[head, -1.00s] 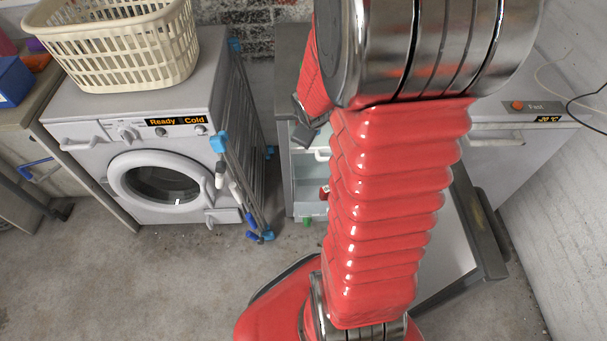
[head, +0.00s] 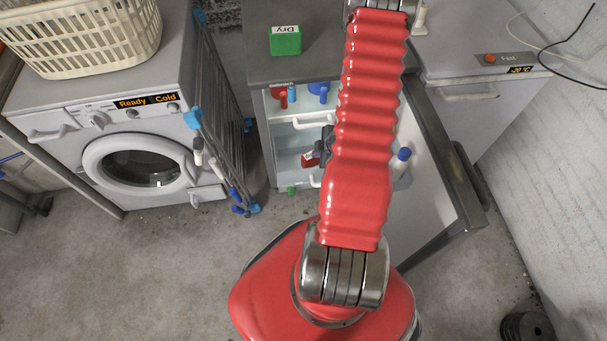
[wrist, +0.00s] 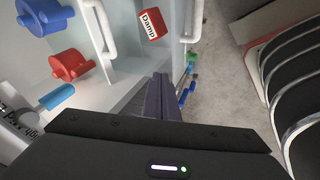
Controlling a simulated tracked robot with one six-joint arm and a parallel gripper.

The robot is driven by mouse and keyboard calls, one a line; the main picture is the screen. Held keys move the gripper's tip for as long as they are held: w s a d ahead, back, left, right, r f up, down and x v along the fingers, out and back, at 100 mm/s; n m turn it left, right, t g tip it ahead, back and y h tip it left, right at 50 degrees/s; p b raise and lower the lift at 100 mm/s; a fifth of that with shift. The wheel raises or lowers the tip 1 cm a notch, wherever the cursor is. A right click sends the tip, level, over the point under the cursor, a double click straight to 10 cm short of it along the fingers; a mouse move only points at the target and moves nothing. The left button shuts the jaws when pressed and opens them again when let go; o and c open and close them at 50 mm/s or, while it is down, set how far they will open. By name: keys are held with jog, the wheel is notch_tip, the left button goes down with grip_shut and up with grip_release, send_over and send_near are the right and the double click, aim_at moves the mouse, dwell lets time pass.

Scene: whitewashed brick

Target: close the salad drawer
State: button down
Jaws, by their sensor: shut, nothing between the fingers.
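The open fridge (head: 263,130) has a lower bay with a clear-looking drawer; its white handle (head: 315,180) also shows at the top of the wrist view (wrist: 193,22). A red block marked Damp (wrist: 152,25) lies inside, behind that handle. How far the drawer is out, I cannot tell. A second white handle (head: 311,123) is on the compartment above; in the wrist view it is at upper left (wrist: 101,28). My gripper (wrist: 163,88) is shut and empty, near the fridge opening. In the head view my arm partly hides it and the drawer.
The fridge door (head: 440,150) stands open at right, with a bottle (head: 400,162) in it. Red and blue cups (wrist: 50,15) sit on the upper shelf. A folded drying rack (head: 225,120) and washing machine (head: 95,140) stand left. Floor in front is partly free.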

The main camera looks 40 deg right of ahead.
jog(key=s+a+f+t+y, duration=0.1)
jog(key=s+a+f, duration=0.3)
jog(key=f, duration=0.5)
jog(key=shift+s+a+n+t+y, duration=0.3)
jog(key=shift+s+n, duration=0.1)
jog(key=shift+s, duration=0.15)
send_near(297, 175)
jog(key=x, duration=0.4)
jog(key=shift+w+f, duration=0.1)
dwell(0.3)
